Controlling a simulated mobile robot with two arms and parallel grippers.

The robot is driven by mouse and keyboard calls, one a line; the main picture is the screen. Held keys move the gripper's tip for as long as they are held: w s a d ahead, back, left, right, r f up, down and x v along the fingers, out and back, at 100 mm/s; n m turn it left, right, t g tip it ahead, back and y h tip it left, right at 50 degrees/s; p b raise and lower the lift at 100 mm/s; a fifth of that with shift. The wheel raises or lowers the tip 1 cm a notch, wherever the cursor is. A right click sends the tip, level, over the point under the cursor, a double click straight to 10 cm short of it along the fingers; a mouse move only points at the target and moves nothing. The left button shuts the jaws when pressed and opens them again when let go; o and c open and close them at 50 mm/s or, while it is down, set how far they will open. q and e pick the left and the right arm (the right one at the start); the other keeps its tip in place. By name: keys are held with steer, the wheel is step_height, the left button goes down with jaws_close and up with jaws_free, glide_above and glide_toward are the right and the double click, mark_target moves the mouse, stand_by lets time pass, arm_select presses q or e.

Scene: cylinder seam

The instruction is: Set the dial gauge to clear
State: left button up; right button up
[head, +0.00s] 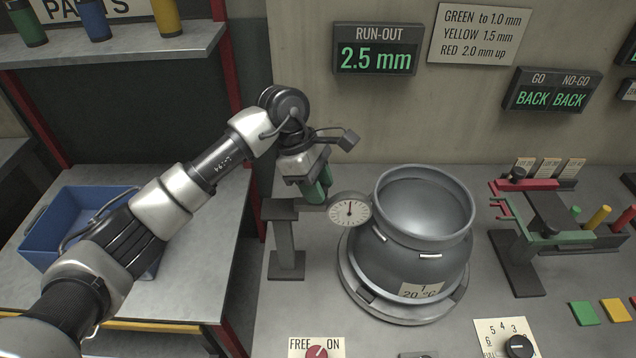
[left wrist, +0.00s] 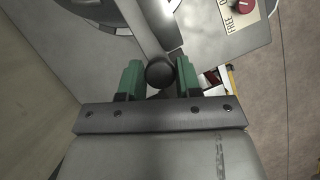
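My left gripper (head: 318,190) is at the top of the stand, just left of the gauge face. In the left wrist view its green fingers (left wrist: 160,78) are apart, one on each side of a dark round knob (left wrist: 160,74). I cannot tell whether they touch it. The run-out display (head: 376,50) reads 2.5 mm. My right gripper is not in view.
A FREE/ON panel with a red knob (head: 317,352) is at the front edge. A fixture with red and green bars (head: 545,225) stands right of the cylinder. A blue bin (head: 75,225) is on the left bench. A sign (head: 480,33) lists green, yellow and red limits.

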arm_select(q)
jaws_close()
steer(key=shift+a+f, duration=0.1)
steer(key=shift+a, duration=0.1)
steer(key=a+b, duration=0.4)
steer(key=a, duration=0.3)
steer(key=shift+a, duration=0.3)
steer(key=shift+d, duration=0.15)
steer(key=o, duration=0.6)
jaws_free()
steer(key=shift+a, duration=0.2)
steer(key=shift+o, duration=0.2)
steer(key=shift+r, duration=0.25)
